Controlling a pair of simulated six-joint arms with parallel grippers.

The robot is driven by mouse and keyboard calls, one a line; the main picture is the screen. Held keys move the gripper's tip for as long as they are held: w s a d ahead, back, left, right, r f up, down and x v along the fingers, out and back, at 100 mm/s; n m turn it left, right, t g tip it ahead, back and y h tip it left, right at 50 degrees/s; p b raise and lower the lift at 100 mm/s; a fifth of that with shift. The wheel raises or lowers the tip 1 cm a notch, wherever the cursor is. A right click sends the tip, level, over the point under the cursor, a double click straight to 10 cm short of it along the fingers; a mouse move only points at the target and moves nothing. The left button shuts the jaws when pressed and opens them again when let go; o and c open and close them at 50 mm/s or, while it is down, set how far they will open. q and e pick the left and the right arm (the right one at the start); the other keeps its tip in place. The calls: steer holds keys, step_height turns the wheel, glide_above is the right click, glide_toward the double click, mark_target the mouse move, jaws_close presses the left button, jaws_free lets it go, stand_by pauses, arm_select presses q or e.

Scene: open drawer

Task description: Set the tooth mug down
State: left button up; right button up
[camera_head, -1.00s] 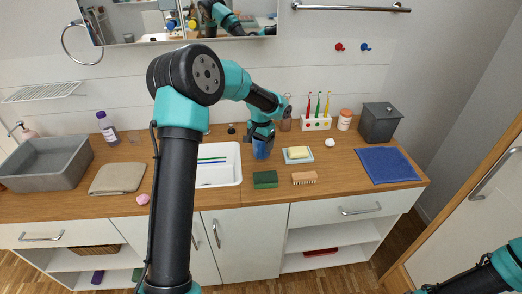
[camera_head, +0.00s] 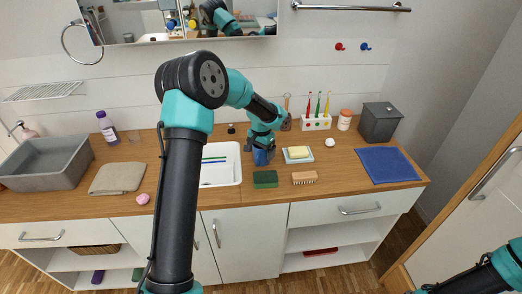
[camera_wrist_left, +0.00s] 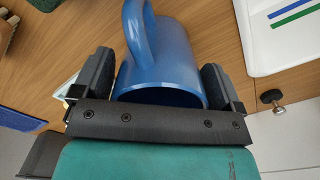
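The tooth mug is blue with a handle.
On the right are a green sponge (camera_head: 265,179), a soap dish (camera_head: 298,160), a wooden brush (camera_head: 304,178) and a toothbrush holder (camera_head: 316,122). A blue towel (camera_head: 387,166) lies further right.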

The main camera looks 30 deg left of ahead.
arm_select(q)
steer(key=shift+o, duration=0.7)
step_height(320, 180, up, 12)
steer(key=shift+r, duration=0.2)
stand_by(0.4)
